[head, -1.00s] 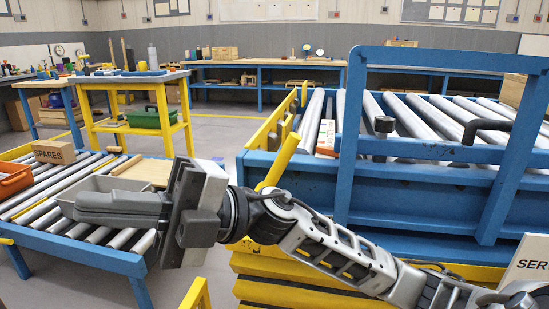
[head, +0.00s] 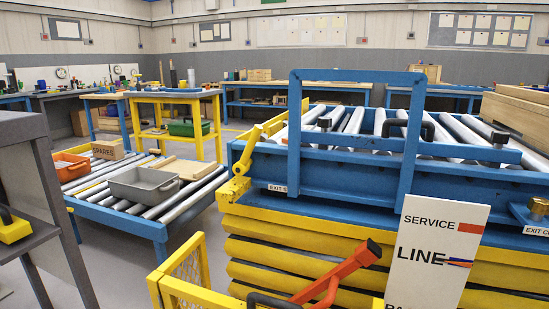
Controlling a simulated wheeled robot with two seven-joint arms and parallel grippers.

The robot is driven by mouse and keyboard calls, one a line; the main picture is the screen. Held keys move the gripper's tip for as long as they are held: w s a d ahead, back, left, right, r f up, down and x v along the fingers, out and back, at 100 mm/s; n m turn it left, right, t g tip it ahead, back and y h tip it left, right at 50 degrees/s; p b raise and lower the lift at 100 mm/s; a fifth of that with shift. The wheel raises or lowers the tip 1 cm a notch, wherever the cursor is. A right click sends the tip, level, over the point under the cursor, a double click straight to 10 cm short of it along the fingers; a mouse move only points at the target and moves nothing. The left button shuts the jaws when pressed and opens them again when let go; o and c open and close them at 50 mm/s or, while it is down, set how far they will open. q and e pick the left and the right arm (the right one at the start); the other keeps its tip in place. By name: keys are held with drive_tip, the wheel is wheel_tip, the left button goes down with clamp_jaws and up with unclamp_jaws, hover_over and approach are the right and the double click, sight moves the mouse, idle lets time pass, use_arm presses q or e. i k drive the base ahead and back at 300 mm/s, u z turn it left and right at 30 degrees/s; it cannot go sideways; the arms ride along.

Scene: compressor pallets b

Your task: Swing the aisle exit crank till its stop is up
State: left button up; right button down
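A yellow crank (head: 241,172) is on the left front corner of the blue roller table (head: 345,178). Its arm slants up and slightly right from a pivot at the table's front. A partly hidden label (head: 284,189) reading "EXIT S" is to its right. A blue hoop-shaped frame (head: 408,135) stands upright across the table's front; I cannot tell whether it is the crank's stop. Neither of my grippers is in view.
A white "SERVICE LINE" sign (head: 432,255), an orange-red handle (head: 345,270) and a yellow mesh frame (head: 186,274) stand in front. A lower roller conveyor (head: 150,215) holds a grey bin (head: 144,184). A grey shelf unit (head: 42,180) is at left. Floor shows between conveyor and table.

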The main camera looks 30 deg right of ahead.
sight(242, 166)
drive_tip(key=u, duration=0.6)
drive_tip(key=i, duration=1.35)
drive_tip(key=z, duration=0.7)
